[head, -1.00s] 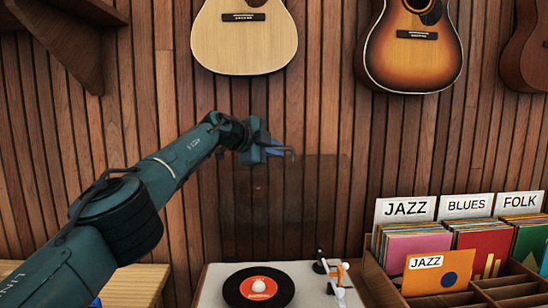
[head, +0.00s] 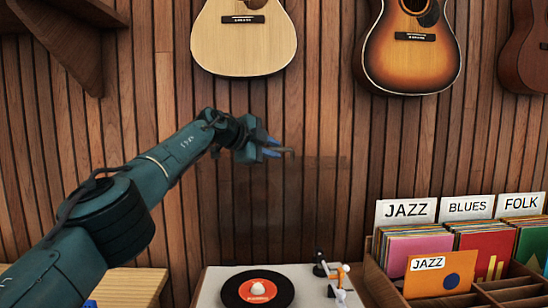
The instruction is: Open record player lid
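The record player (head: 212,287) is at the bottom centre, with a black record with a red label (head: 257,288) on its white deck and a tonearm (head: 340,285) at the right. Its see-through, dark-tinted lid (head: 310,210) stands raised, about upright, at the back of the deck. My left gripper (head: 275,151) is at the lid's top edge, near its left part. Its blue fingertips overlap the edge; I cannot tell whether they touch it or how far apart they are. My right gripper is out of view.
A wooden crate (head: 385,287) of records with JAZZ, BLUES and FOLK cards stands at the right. Guitars, one of them pale (head: 243,45), hang on the slatted wall above. A wooden surface (head: 130,285) is at the lower left, and a shelf bracket (head: 65,40) at the upper left.

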